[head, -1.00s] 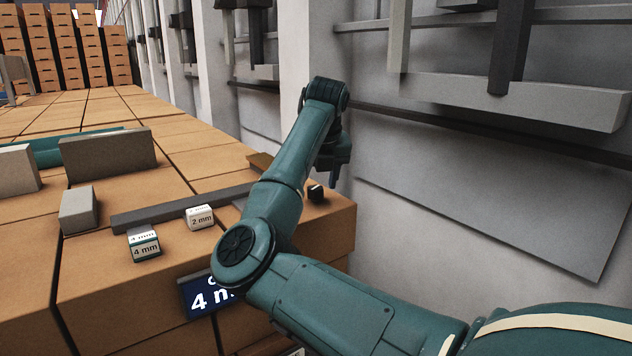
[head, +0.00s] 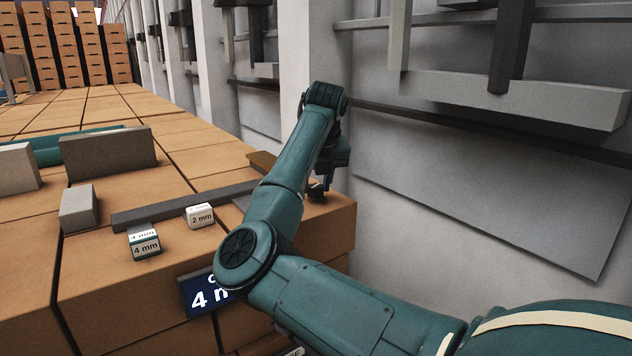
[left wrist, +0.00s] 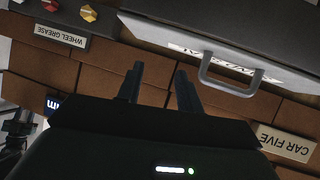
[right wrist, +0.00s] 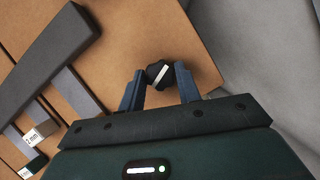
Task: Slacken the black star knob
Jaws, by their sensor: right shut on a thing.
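The black star knob (right wrist: 159,74) sits on the brick-coloured block near its right end. It has a white stripe across its top. My right gripper (right wrist: 159,84) is shut on it, one finger on each side. In the head view the right gripper (head: 322,186) reaches down at the knob (head: 317,193), which is mostly hidden behind it. My left gripper (left wrist: 158,80) is away from the knob and shows only in the left wrist view. Its fingers are apart with nothing between them.
A dark grey bar (head: 165,210) lies left of the knob, with a 4 mm block (head: 145,245) and a 2 mm block (head: 200,217) beside it. A blue sign (head: 198,297) is partly hidden by my arm. A grey wall (head: 440,230) stands at the right. A handled case (left wrist: 250,62) is near the left gripper.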

